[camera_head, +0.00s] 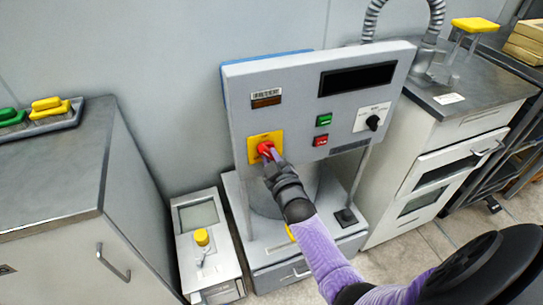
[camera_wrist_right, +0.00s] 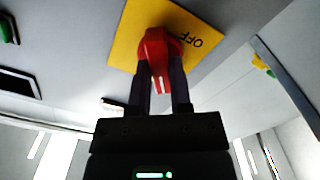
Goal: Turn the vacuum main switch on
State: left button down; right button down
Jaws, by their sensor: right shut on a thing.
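The vacuum main switch is a red rotary knob (camera_head: 265,148) on a yellow plate (camera_head: 254,158), low on the left of the grey machine panel (camera_head: 290,90). My right gripper (camera_head: 272,160) reaches it from the front and is shut on the red knob. In the right wrist view the two dark fingers of my right gripper (camera_wrist_right: 166,88) clasp the red knob (camera_wrist_right: 157,52) from both sides. The word OFF shows on the yellow plate (camera_wrist_right: 200,30) to the right of the knob, and a white mark shows on the knob's handle. My left gripper is not in view.
The panel also holds a green button (camera_head: 324,120), a red button (camera_head: 320,141), a black selector knob (camera_head: 373,122) and a dark display (camera_head: 356,79). A grey cabinet (camera_head: 60,170) stands at the left, and a small box with a yellow knob (camera_head: 201,237) sits below.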

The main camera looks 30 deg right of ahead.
jog(key=m, duration=0.3)
jog(key=shift+m+p, duration=0.3)
jog(key=shift+f+m, duration=0.1)
jog(key=shift+m, duration=1.7)
jog(key=c, duration=0.5)
grip_release()
jog(key=shift+c, duration=0.2)
jog(key=p+v, duration=0.3)
jog(key=v, duration=0.7)
jog(key=shift+p, duration=0.35)
